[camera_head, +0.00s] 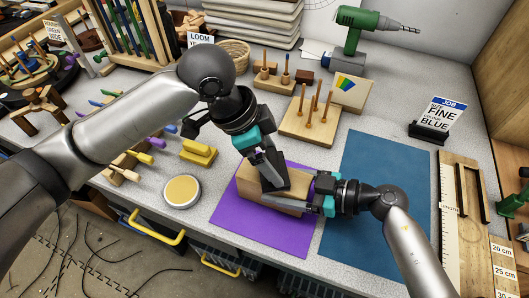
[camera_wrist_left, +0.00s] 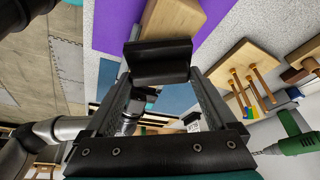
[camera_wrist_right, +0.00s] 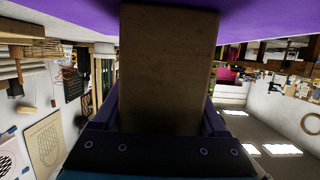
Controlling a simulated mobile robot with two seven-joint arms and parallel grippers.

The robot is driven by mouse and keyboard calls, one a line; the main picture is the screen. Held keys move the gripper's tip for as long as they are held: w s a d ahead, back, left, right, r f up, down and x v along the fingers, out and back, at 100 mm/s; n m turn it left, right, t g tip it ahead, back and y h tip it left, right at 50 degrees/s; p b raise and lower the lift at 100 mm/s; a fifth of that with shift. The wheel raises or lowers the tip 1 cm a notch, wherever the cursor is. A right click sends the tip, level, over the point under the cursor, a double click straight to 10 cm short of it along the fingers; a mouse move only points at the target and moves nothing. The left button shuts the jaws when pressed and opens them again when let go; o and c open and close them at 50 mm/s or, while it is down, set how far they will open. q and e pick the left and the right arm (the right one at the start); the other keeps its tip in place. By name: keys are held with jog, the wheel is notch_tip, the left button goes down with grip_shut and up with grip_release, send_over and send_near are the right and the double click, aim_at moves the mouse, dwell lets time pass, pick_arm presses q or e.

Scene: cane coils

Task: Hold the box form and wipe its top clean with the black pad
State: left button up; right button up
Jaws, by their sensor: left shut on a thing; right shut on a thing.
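The wooden box form (camera_head: 262,200) lies on the purple mat (camera_head: 233,222), and its wood also shows in the left wrist view (camera_wrist_left: 172,20). My right gripper (camera_head: 316,197) is shut on the right end of the box form, which fills the middle of the right wrist view (camera_wrist_right: 168,68). My left gripper (camera_head: 268,170) is shut on the black pad (camera_wrist_left: 158,62). In the head view the black pad (camera_head: 277,180) is over the top of the box form; I cannot tell whether they touch. The arm and pad hide part of the form's top.
A round tin (camera_head: 182,191) and a yellow block (camera_head: 198,152) are left of the mat. A pegged wooden board (camera_head: 300,125) stands behind it. A blue mat (camera_head: 372,170) lies to the right, mostly bare. A job sign (camera_head: 440,120) stands beyond it.

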pick_arm(q)
jog(key=shift+s+d, duration=0.3)
jog(key=shift+d, duration=0.35)
jog(key=shift+w+r, duration=0.1)
jog(key=shift+r, duration=3.45)
pick_arm(e)
jog(key=o, duration=1.4)
